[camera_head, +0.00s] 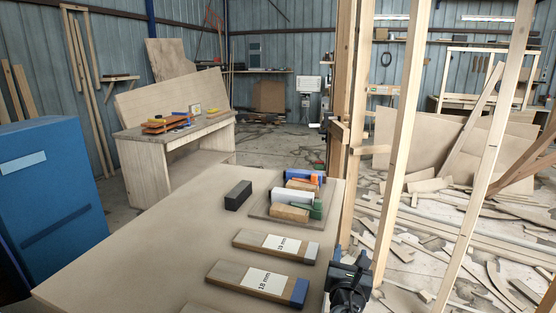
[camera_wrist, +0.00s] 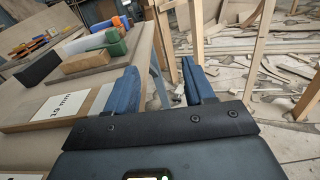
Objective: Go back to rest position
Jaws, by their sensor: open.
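My gripper (camera_wrist: 160,88) is open and empty in the wrist view, its two blue fingers apart. It is at the right edge of the table (camera_head: 130,235), beside the labelled boards, with no object between the fingers. In the head view, a dark part of my arm shows at the lower right edge of the table, and the fingers are hard to make out there.
Labelled boards (camera_head: 262,281) and (camera_head: 276,245) lie on the table. A black block (camera_head: 238,195) and a tray (camera_head: 262,213) of coloured blocks are behind. Wooden posts (camera_head: 395,140) stand right of the table. A blue cabinet (camera_head: 50,190) is left.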

